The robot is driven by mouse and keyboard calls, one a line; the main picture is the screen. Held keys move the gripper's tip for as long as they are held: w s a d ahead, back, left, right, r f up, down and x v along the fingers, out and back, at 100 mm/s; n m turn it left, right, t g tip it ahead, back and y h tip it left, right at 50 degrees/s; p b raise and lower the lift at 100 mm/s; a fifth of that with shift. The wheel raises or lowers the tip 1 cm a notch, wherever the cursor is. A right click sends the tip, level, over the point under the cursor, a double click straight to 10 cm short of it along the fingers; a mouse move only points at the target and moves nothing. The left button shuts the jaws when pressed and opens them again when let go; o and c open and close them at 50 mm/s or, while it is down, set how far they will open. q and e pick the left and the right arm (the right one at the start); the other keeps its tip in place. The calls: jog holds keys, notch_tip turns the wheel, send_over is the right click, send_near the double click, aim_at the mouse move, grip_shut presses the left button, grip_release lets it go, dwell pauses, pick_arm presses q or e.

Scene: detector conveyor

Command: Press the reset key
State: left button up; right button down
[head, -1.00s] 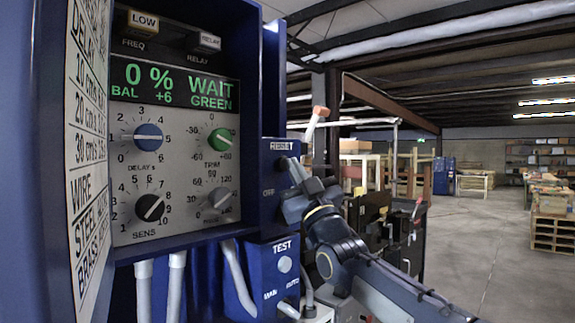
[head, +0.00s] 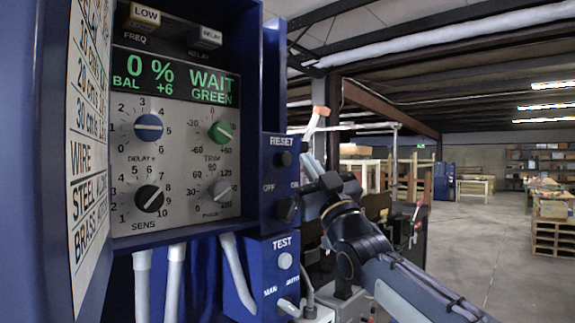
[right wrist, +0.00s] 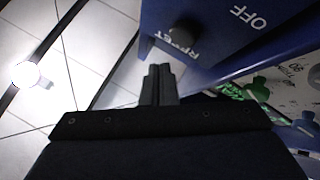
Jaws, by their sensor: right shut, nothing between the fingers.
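The reset key (head: 283,159) is a round black button under the RESET label on the blue side box (head: 270,185). In the right wrist view it is the dark round knob (right wrist: 187,32) beside the RESET lettering, just beyond the fingers. My right gripper (head: 308,167) is to the right of the key in the head view, with a small gap between them. In the right wrist view the fingers of my right gripper (right wrist: 159,72) are together and empty, apart from the key. My left gripper is not in view.
A black OFF/ON knob (head: 287,208) sits below the reset key. A lower box has a pale TEST button (head: 285,261). The display (head: 178,83) reads WAIT GREEN above several dials. Grey conduits (head: 236,272) hang below. Open floor (head: 480,245) lies right.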

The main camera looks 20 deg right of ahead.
jog(key=s, duration=0.1)
jog(key=s+d+b, duration=0.1)
jog(key=shift+s, duration=0.4)
dwell(0.5)
